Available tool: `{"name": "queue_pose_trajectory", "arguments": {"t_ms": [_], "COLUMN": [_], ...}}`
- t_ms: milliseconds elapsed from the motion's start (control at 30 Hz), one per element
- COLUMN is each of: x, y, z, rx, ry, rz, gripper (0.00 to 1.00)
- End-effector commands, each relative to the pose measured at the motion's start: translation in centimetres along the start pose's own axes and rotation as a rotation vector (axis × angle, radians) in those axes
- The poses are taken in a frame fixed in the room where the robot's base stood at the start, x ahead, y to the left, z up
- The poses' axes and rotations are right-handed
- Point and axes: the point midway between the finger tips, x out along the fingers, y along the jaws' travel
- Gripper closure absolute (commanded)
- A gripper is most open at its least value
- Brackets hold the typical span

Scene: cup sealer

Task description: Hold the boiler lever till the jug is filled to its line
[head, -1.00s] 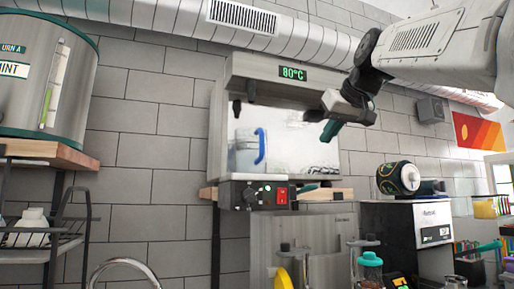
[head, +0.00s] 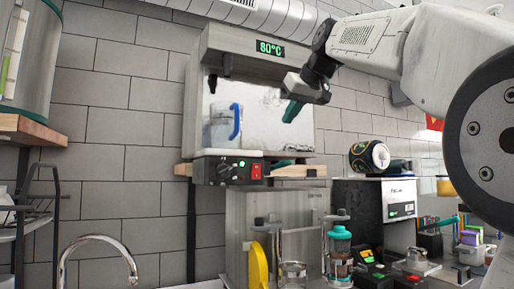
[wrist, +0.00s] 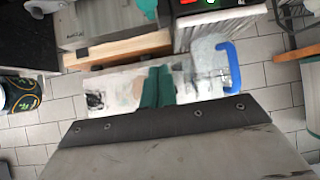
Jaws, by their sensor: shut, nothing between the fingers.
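The boiler (head: 240,42) is a grey wall unit with a green 80°C display. A small dark tap or lever (head: 212,84) hangs under its left side; its exact shape is unclear. The clear jug (head: 220,128) with a blue handle stands upright on the boiler's shelf below it. The jug also shows in the wrist view (wrist: 212,64). Its fill line and water level cannot be made out. My gripper (head: 291,111) has teal fingers, shut and empty, right of the jug and apart from it. The fingers also show in the wrist view (wrist: 157,88).
A control box (head: 228,171) with knobs and a red switch sits under the shelf. A black and green cylinder (head: 369,157) lies on a machine (head: 375,205) at right. A tap spout (head: 100,243) and a wooden shelf (head: 32,130) are at left. Bottles stand below the boiler.

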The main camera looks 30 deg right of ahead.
Motion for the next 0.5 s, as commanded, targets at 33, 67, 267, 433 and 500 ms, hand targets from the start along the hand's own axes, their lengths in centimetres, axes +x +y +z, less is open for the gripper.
{"name": "queue_pose_trajectory", "arguments": {"t_ms": [33,67,267,433,500], "x": [0.7,0.9,0.4,-2.2,-3.3], "y": [-0.1,-0.2,-0.8,-1.0,-1.1], "z": [-1.0,-1.4,-2.6,-2.2,-1.8], "rx": [-0.012,-0.017,-0.02,0.007,0.02], "ry": [-0.029,-0.049,-0.183,-0.265,-0.287], "rz": [-0.009,-0.012,-0.008,0.02,0.03], "gripper": [1.0,1.0,1.0,1.0,1.0]}}
